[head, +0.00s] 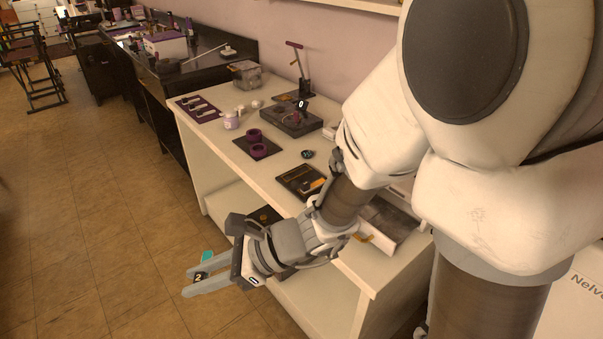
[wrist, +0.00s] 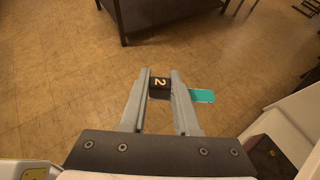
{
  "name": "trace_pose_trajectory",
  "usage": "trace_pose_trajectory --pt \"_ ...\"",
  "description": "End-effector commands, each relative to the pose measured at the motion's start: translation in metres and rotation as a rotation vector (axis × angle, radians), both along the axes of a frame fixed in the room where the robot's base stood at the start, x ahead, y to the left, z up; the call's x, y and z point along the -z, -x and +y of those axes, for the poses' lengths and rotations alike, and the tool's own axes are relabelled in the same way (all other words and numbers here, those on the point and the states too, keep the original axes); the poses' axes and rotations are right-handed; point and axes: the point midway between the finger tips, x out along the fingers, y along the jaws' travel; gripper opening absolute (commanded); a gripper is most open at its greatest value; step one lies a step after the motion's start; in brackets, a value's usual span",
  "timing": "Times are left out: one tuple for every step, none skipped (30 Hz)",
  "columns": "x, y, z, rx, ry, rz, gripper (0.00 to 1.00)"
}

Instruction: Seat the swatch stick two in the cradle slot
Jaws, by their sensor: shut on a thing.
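The swatch stick two (head: 198,277) is a small black block marked "2" with a teal end (head: 207,257). My gripper (head: 189,282) is shut on it. In the wrist view the block (wrist: 159,89) sits between the fingertips, and the teal end (wrist: 202,96) sticks out past the right finger. The stick is in the air over the floor, left of the white bench's front edge and apart from it. I cannot tell for sure which fixture has the cradle slot; a black tray (head: 290,178) with a yellowish piece lies on the bench, partly behind my arm.
The white bench (head: 218,143) carries a purple mat with small sticks (head: 199,108), a mat with purple rings (head: 257,150), a lilac jar (head: 231,122) and a dark device marked "0" (head: 295,121). A lower shelf lies underneath. Open tiled floor (head: 90,220) is at left.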

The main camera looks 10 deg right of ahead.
Motion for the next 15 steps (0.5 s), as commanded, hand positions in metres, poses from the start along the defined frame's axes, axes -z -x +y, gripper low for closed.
trace_pose_trajectory --pt "0.0 0.0 0.0 0.001 0.0 0.0 0.0" --pt "0.0 0.0 0.0 0.001 0.0 0.0 0.0" --pt "0.0 0.0 0.0 0.001 0.0 0.0 0.0" --pt "0.0 0.0 0.0 0.002 0.0 -0.001 0.0" --pt "0.0 -0.001 0.0 0.003 0.0 -0.001 0.0" --pt "0.0 -0.003 -0.001 0.012 0.0 -0.002 0.0" --pt "0.0 -0.006 -0.002 0.021 0.0 -0.003 0.0" --pt "0.0 -0.009 -0.004 0.037 -0.001 -0.004 0.0" --pt "-0.001 -0.017 -0.007 0.067 -0.001 -0.006 0.0" --pt "-0.001 -0.024 -0.011 0.095 -0.001 -0.009 0.0" --pt "-0.001 -0.033 -0.015 0.132 -0.001 -0.012 0.0" --pt "-0.002 -0.046 -0.023 0.189 -0.001 -0.015 0.0" --pt "-0.002 -0.058 -0.03 0.237 -0.001 -0.019 0.0" --pt "-0.003 -0.07 -0.038 0.291 0.0 -0.022 0.0" --pt "-0.003 -0.087 -0.051 0.366 0.0 -0.025 0.0"
